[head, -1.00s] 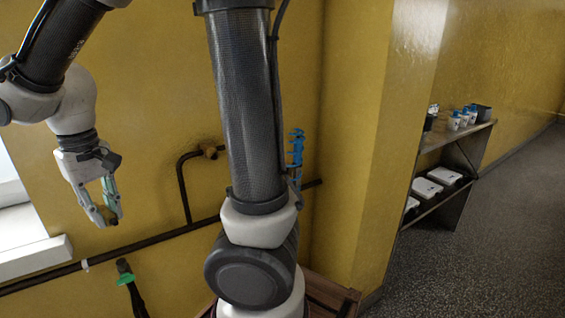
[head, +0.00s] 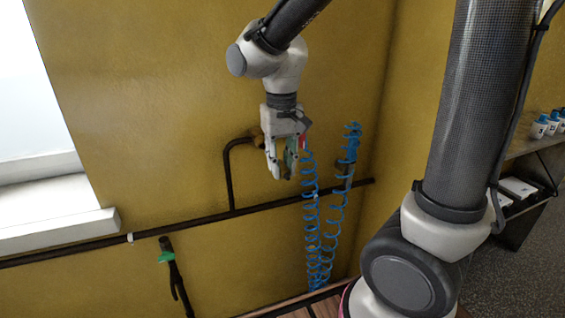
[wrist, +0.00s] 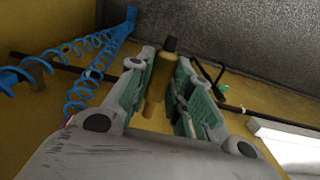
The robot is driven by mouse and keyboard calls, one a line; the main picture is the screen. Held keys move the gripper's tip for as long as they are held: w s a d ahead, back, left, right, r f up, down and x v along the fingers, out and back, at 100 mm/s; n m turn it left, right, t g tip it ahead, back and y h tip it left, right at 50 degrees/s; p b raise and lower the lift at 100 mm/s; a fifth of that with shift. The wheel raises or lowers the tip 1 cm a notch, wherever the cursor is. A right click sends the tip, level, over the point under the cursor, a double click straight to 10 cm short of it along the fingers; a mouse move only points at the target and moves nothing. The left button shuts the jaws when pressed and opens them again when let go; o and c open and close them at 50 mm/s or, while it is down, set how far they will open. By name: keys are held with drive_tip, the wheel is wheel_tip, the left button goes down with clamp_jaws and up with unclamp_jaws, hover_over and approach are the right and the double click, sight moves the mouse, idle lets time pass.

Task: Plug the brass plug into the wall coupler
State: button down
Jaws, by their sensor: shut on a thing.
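My gripper (head: 280,172) hangs fingers down in front of the yellow wall, in the head view just right of the brass wall coupler (head: 258,141). In the wrist view, a brass cylinder with a dark end, which looks like the brass plug (wrist: 160,80), lies between the green-padded fingers. The fingers are shut on it. In the head view the fingers hide most of the plug. The coupler sits at the end of a bent dark pipe (head: 229,175). The picture shows the coupler and gripper close together, but I cannot tell the depth gap.
A blue coiled hose (head: 312,215) hangs right of my gripper; its upper end reaches a red part (head: 303,140) beside the gripper. A dark horizontal pipe (head: 90,243) crosses the wall. A dark hanging piece with a green collar (head: 166,256) is lower left. A shelf (head: 530,145) stands right.

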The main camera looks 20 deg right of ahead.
drive_tip(key=shift+s, duration=0.1)
drive_tip(key=shift+w+a, duration=0.1)
drive_tip(key=shift+w, duration=2.8)
drive_tip(key=shift+w, duration=0.1)
drive_tip(key=shift+w, duration=0.35)
drive_tip(key=shift+w, duration=1.85)
drive_tip(key=shift+s, duration=0.15)
drive_tip(key=shift+s, duration=1.8)
drive_tip(key=shift+w, duration=1.8)
